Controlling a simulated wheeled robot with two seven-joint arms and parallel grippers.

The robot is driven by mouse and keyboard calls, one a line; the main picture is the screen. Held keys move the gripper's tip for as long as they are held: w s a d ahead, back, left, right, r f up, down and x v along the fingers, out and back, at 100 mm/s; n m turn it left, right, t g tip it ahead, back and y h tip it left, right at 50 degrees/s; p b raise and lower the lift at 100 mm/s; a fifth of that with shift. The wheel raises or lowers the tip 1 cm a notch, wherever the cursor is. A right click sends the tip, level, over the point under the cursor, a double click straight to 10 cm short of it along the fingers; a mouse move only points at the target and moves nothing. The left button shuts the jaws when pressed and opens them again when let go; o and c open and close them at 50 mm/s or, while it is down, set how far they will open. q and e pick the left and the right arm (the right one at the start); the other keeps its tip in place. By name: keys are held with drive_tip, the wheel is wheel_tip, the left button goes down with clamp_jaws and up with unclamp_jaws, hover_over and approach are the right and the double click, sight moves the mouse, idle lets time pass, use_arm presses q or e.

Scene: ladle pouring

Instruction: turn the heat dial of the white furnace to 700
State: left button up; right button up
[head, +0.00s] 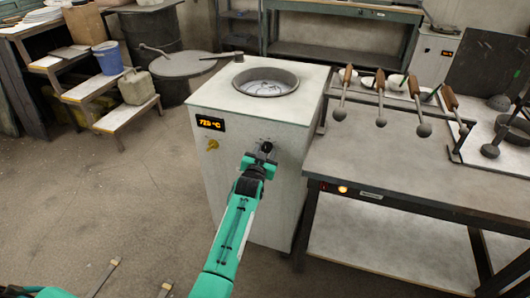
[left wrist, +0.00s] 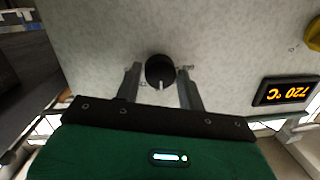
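The white furnace (head: 262,190) stands left of the table, with a round opening on top. Its orange display (head: 210,123) reads about 720 °C; in the left wrist view the display (left wrist: 286,91) appears upside down. The black heat dial (left wrist: 160,70) has a pale pointer mark. My left gripper (head: 264,151) is at the furnace front, and in the left wrist view its fingers (left wrist: 162,82) stand on both sides of the dial, with slight gaps showing. Contact is not clear. Two separated fingers at the bottom edge look like my right gripper (head: 135,285), open and empty.
A yellow knob (head: 213,145) sits below the display. The grey table (head: 400,165) stands close on the right, with several ladles on a rack. A step stand (head: 115,118) with a blue bucket (head: 107,57) is at left. Floor left of the furnace is clear.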

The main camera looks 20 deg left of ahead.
use_arm(q)
drive_tip(key=shift+o, duration=1.3)
drive_tip(key=shift+s, duration=0.1)
drive_tip(key=shift+s, duration=0.3)
drive_tip(key=s+r, duration=0.1)
drive_tip(key=s, duration=1.2)
drive_tip(key=shift+d+p, duration=0.3)
drive_tip(key=shift+p, duration=0.05)
use_arm(e)
drive_tip(key=shift+s+f, duration=0.2)
drive_tip(key=shift+f, duration=0.95)
